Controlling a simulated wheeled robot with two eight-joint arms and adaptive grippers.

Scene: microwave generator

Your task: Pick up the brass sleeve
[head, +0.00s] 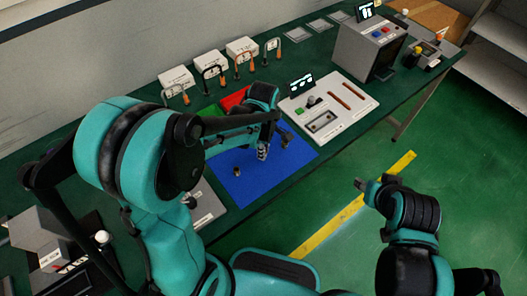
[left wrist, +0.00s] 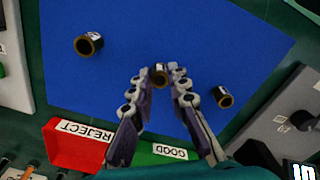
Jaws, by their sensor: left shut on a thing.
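My left gripper (head: 262,152) is over the blue mat (head: 250,190). In the left wrist view its fingertips (left wrist: 159,78) are closed around a small brass sleeve (left wrist: 160,72), which the fingers partly cover. A second brass sleeve (left wrist: 89,44) lies on the mat, at the upper left of the wrist view. A third brass sleeve (left wrist: 223,96) lies to the right of the fingers; in the head view it (head: 237,171) is left of my gripper. My right gripper (head: 362,185) is away from the bench, above the green floor; its finger opening is too small to judge.
A red REJECT tray (left wrist: 72,148) and a green GOOD tray (left wrist: 150,154) stand by the mat's edge. A light panel with a slot (head: 325,122) stands right of the mat. A grey machine (head: 365,48) stands far right.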

